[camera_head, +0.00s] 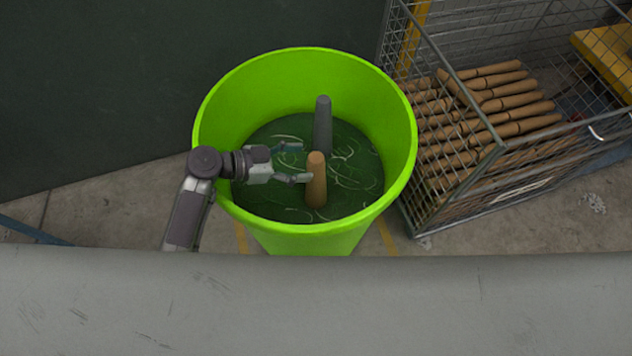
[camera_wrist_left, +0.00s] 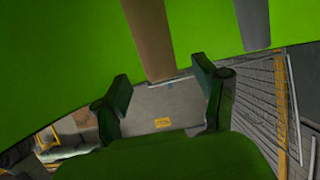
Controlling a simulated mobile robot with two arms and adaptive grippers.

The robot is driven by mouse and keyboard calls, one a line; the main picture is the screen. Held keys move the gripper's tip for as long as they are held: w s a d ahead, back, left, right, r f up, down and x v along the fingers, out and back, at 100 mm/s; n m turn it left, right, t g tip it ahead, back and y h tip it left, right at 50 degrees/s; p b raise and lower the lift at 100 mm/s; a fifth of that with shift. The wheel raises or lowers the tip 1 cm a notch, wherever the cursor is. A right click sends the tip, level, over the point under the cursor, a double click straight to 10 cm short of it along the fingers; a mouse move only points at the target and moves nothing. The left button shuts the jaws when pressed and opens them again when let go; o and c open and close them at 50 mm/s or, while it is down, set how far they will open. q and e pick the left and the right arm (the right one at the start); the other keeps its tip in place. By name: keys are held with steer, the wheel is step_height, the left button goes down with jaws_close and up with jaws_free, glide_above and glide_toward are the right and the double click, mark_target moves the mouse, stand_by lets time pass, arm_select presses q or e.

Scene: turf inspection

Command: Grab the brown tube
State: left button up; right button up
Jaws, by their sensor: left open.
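The brown tube (camera_head: 316,182) stands upright inside a bright green bucket (camera_head: 262,78), towards its near side, on a dark green bottom. My left gripper (camera_head: 299,163) reaches in over the bucket's left rim. It is open and empty, with its fingertips just left of the brown tube's upper part; I cannot tell whether they touch it. In the left wrist view the brown tube (camera_wrist_left: 148,38) shows beyond and between the two open fingers of the gripper (camera_wrist_left: 162,82). My right gripper is not in view.
A grey tube (camera_head: 323,128) stands upright behind the brown one, and also shows in the left wrist view (camera_wrist_left: 253,22). A wire cage (camera_head: 492,172) holding several stacked brown tubes (camera_head: 485,115) stands at right. The bucket's raised rim surrounds both upright tubes.

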mark_target(316, 160)
arm_select(q)
steer(key=x, duration=0.4)
steer(key=shift+w+d+r+p, duration=0.1)
steer(key=shift+d+p, duration=0.25)
steer(key=shift+p, duration=0.05)
steer(key=shift+c, duration=0.2)
steer(key=c, duration=1.2)
steer(key=shift+o, duration=0.2)
